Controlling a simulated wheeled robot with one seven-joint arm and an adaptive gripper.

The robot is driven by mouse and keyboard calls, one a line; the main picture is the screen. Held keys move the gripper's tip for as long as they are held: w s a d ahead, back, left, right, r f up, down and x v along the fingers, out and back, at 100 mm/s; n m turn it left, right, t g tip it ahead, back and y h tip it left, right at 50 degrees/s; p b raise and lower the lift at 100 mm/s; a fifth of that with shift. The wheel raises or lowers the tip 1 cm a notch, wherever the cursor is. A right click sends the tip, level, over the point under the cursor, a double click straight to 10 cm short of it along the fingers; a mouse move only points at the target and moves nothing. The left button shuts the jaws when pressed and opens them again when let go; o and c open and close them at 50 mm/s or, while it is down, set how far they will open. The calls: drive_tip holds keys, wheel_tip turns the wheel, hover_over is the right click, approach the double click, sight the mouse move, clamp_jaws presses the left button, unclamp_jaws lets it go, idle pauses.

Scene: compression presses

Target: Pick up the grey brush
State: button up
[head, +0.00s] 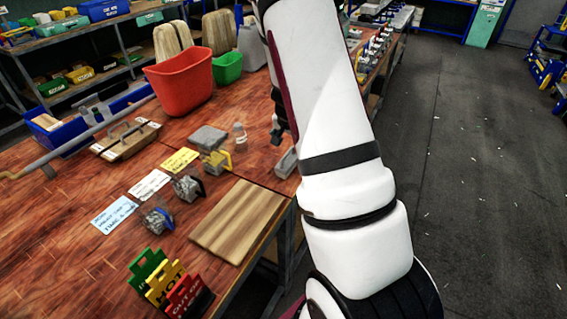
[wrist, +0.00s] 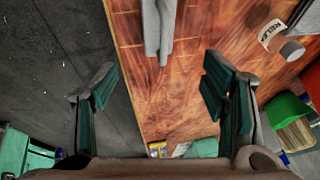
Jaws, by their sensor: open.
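A long grey object (wrist: 158,28), which looks like the grey brush, lies on the wooden table near its edge. In the wrist view it enters from the top, with its narrow end pointing down into the space between my fingers. In the head view it shows as a grey piece (head: 286,162) beside my arm, partly hidden by it. My gripper (wrist: 160,88) is open and empty above the table edge, its fingertips apart on either side of the object's line. In the head view my gripper (head: 279,132) is mostly hidden behind my arm.
A labelled bottle (wrist: 281,42) stands to the right in the wrist view. A red bin (head: 182,82) and green bin (head: 228,67) stand farther back. A wooden board (head: 238,220), metal blocks and cards lie left of my arm. Floor (head: 450,190) is open at right.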

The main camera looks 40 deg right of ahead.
drive_tip(key=x, duration=0.8)
drive_tip(key=shift+s, duration=0.2)
drive_tip(key=shift+p+x, duration=0.7)
drive_tip(key=shift+x, duration=2.35)
drive_tip(key=shift+a, duration=0.2)
drive_tip(key=c, duration=1.3)
